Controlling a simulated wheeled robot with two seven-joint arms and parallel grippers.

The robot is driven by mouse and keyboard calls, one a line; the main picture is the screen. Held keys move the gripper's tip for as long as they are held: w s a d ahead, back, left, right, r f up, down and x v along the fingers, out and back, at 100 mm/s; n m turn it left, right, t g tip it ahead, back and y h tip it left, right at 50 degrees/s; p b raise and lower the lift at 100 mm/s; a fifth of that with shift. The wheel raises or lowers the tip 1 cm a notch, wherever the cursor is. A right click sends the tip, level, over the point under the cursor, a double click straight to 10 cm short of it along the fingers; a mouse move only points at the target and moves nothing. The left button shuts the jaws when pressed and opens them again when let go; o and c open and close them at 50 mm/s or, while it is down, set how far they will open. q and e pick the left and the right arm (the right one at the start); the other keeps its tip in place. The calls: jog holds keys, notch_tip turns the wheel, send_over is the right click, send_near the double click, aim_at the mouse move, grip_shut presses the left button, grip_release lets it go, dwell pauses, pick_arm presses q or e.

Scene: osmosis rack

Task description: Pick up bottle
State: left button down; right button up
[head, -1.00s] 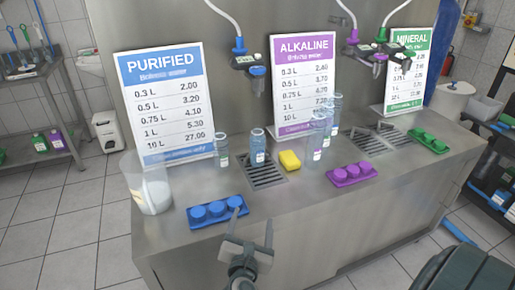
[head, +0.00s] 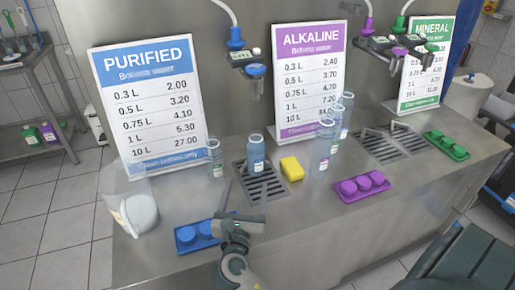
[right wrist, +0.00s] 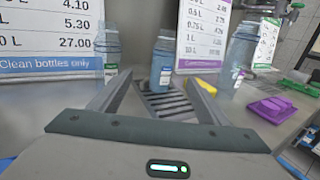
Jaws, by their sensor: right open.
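A clear blue bottle (head: 256,158) stands upright on the metal drain grate, and it also shows ahead between the fingers in the right wrist view (right wrist: 161,64). Several taller bottles (head: 320,155) stand to the right near the alkaline sign; one shows at right in the wrist view (right wrist: 236,62). My right gripper (head: 244,190) is open and empty, its fingers pointing at the grate, in front of and apart from the bottle. My left gripper is not in view.
A blue cap tray (head: 184,246) lies beside my right gripper. A yellow sponge (head: 291,168) sits right of the grate (head: 270,190). A purple cap tray (head: 362,187) is farther right. A clear container (head: 122,205) stands at left. A tap (head: 254,72) hangs above the grate.

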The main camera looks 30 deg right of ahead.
aim_at(253, 156)
jog(key=shift+w+d, duration=0.1)
jog(key=shift+s+r, duration=0.2)
jog(key=shift+w+d, duration=0.25)
jog(key=shift+w, duration=0.2)
jog(key=p+x, duration=0.2)
jog(key=x, duration=0.9)
jog(key=shift+d+f, duration=0.1)
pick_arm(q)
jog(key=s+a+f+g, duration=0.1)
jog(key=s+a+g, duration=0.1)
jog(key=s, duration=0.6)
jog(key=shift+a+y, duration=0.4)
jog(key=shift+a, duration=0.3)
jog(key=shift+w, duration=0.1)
